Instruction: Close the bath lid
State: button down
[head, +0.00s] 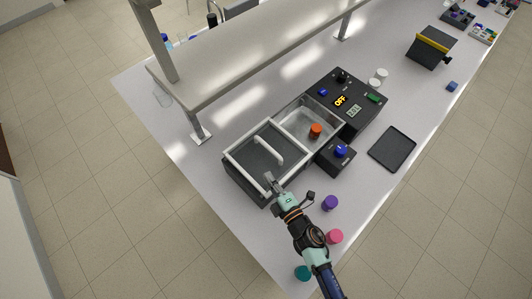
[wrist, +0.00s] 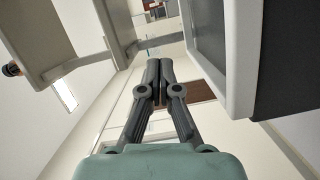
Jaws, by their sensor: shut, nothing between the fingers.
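The bath (head: 334,113) is a dark box with a pale rim, and its right part is open to view, with an orange-capped item (head: 315,131) inside. A grey lid panel (head: 250,158) with a pale frame and a white bar handle (head: 268,150) lies over the left part. My gripper (head: 269,179) is shut and empty at the near edge of the lid's frame; I cannot tell if it touches. In the wrist view the shut fingers (wrist: 153,75) point past a pale-edged dark panel (wrist: 210,50) on the right.
A black control box (head: 365,105) showing OFF and a smaller box with a blue knob (head: 341,151) adjoin the bath. A raised shelf (head: 255,50) runs behind. Purple (head: 330,202), pink (head: 335,236) and teal (head: 303,273) caps stand near my arm. A black tray (head: 392,148) lies right.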

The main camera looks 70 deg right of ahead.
aim_at(266, 160)
jog(key=x, duration=0.7)
jog(key=shift+w+d, duration=0.25)
jog(key=shift+w, duration=0.05)
jog(key=d, duration=0.1)
jog(key=s+d+p, duration=0.1)
jog(key=d, duration=0.1)
jog(key=shift+s+d+f, duration=0.1)
jog(key=shift+s+f, duration=0.1)
jog(key=shift+f, duration=0.05)
jog(key=shift+s+d+f, duration=0.15)
jog(key=shift+d, duration=0.1)
